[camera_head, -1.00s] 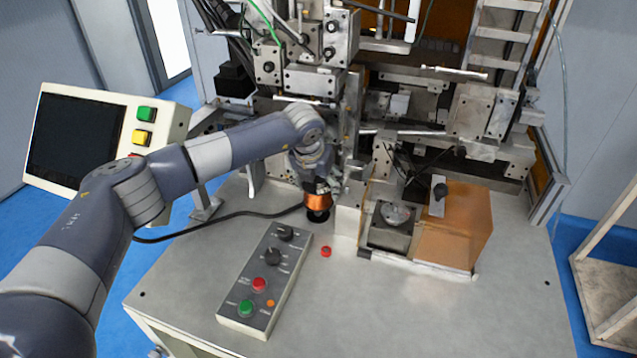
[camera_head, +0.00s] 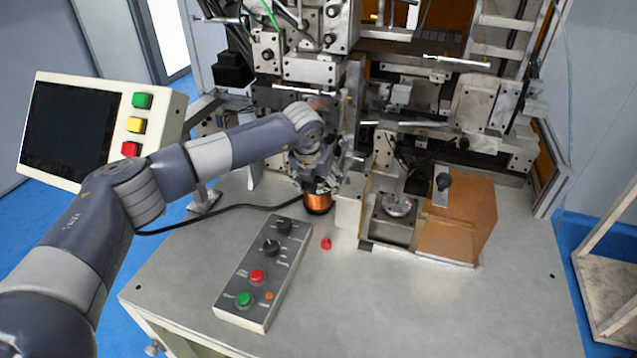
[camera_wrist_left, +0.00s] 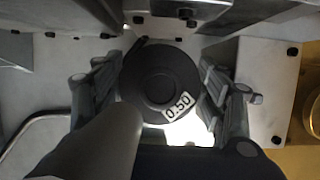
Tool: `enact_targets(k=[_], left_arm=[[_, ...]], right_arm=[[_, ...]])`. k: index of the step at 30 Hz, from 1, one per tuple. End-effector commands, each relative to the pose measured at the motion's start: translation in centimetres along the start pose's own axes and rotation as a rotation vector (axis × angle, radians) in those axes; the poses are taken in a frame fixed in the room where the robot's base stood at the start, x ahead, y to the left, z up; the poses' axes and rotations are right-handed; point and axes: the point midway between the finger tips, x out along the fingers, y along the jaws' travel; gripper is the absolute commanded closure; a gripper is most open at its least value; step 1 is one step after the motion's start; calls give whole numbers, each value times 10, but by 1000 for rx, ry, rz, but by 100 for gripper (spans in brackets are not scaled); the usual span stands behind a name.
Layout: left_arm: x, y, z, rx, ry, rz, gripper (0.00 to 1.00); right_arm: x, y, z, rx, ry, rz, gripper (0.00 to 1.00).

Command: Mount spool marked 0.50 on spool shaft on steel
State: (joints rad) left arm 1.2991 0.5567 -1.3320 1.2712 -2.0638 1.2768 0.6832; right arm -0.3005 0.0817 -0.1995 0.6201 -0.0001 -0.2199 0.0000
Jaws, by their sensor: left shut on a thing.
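The copper-wound spool (camera_head: 318,202) stands upright low over the steel table, left of the machine's small block. Its dark top flange (camera_wrist_left: 160,75) carries a white label reading 0.50 in the left wrist view. My left gripper (camera_head: 314,184) reaches down over it, shut on the spool, with a finger on each side of the flange in the left wrist view. The spool shaft is hidden beneath or inside the spool. I cannot tell whether the spool is fully seated. My right gripper is not in view.
A grey control box (camera_head: 262,275) with knobs and buttons lies front left of the spool. A small red piece (camera_head: 326,243) lies in front of it.

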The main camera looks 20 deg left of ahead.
Motion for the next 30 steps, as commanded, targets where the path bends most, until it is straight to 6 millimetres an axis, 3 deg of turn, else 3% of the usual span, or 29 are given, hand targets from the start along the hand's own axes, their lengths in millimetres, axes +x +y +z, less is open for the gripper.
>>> enact_targets(k=[14, 15, 18, 30], left_arm=[[12, 0, -4, 0, -4, -2, 79], [11, 0, -4, 0, -4, -2, 32], [11, -1, -4, 0, -4, -2, 10], [10, -5, -4, 4, -3, -10, 10]], right_arm=[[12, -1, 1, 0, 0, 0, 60], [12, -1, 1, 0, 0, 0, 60], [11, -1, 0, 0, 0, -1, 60], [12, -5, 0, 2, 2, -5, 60]])
